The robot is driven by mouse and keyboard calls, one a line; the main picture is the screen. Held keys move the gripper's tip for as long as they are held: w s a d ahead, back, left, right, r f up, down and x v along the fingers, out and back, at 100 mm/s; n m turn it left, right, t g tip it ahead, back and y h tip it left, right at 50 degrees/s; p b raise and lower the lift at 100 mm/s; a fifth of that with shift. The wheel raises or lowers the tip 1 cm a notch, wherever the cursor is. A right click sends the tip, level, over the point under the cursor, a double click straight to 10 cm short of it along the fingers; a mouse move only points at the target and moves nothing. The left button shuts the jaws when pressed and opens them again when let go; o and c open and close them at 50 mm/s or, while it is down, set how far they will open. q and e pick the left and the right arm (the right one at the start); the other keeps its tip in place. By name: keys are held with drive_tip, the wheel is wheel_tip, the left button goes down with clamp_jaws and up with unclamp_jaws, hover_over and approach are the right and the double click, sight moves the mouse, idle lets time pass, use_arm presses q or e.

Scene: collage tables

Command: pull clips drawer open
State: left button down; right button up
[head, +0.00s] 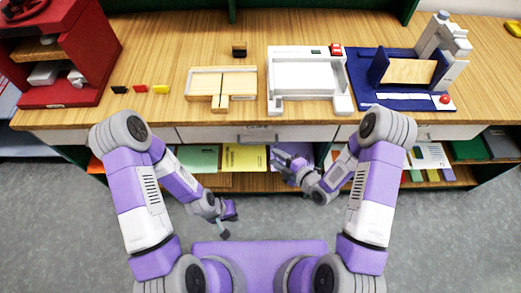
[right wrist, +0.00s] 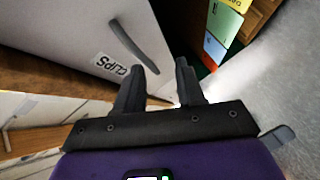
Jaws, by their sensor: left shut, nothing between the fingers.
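The clips drawer has a white front (right wrist: 75,25) with a CLIPS label (right wrist: 110,65) and a dark bar handle (right wrist: 128,42) in the right wrist view. In the head view it appears to be the middle drawer (head: 215,134) under the tabletop, its front about flush with its neighbours. My right gripper (head: 279,160) is open and empty, below and right of the handle in the head view. Its fingers (right wrist: 157,66) point towards the drawer front, apart from the handle. My left gripper (head: 226,232) is shut and empty, low on the left, away from the drawer.
The wooden table (head: 170,60) holds a red machine (head: 75,50), a wooden board (head: 225,82), a white tray (head: 308,52) and a blue-based device (head: 400,90). Below the drawers is a shelf with coloured sheets (head: 245,158). The grey floor (head: 60,220) is clear.

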drive_tip(key=w+a+n+y+b, duration=0.1)
drive_tip(key=w+a+n+y, duration=0.1)
drive_tip(key=w+a, duration=0.3)
drive_tip(key=shift+w+a+r+n+t, duration=0.3)
drive_tip(key=shift+a+n, duration=0.3)
drive_tip(key=shift+n, duration=0.2)
clamp_jaws()
